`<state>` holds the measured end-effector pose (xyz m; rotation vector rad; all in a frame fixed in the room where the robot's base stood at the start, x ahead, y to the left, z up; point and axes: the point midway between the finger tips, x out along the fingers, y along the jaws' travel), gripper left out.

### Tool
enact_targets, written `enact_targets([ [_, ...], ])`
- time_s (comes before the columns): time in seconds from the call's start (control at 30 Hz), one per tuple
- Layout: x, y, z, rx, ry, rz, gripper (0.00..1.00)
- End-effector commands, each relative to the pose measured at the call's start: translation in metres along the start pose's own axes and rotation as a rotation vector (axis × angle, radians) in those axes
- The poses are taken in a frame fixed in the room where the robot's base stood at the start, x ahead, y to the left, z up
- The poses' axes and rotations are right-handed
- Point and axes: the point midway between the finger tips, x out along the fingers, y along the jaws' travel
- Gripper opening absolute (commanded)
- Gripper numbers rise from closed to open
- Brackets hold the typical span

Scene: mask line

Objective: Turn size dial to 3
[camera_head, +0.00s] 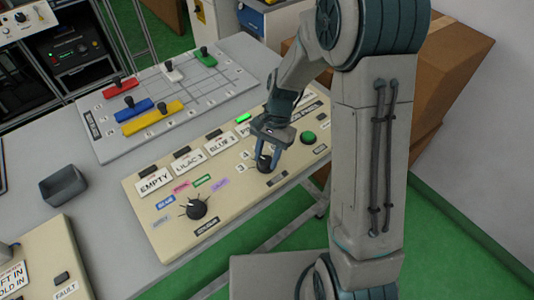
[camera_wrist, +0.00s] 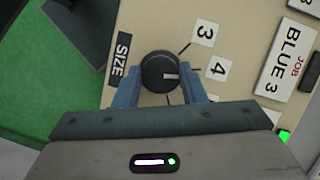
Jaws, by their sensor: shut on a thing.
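The size dial (camera_wrist: 160,72) is a round black knob on the cream panel (camera_wrist: 135,25), next to a black SIZE label (camera_wrist: 120,60). Its white mark points right in the wrist view, about towards the 4 label (camera_wrist: 217,68); the 3 label (camera_wrist: 204,33) is above that. My gripper (camera_wrist: 160,88) has its two blue fingers on either side of the knob and is shut on it. In the head view, my gripper (camera_head: 265,154) reaches down onto the dial (camera_head: 264,166), which the fingers partly hide.
A second black dial (camera_head: 197,208), for colour, and a green button (camera_head: 308,138) are on the same panel. Job labels include BLUE 3 (camera_wrist: 289,52). A grey board with coloured sliders (camera_head: 160,95) lies behind. A small dark tray (camera_head: 65,188) stands left.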

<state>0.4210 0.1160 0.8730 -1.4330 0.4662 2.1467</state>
Motion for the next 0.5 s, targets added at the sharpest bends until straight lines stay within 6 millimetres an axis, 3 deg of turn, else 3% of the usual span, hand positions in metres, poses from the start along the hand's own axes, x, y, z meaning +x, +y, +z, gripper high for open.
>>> enact_targets([
  [0.5,-0.0007,-0.0044,0.0007,-0.451,0.002,0.184,0.14],
])
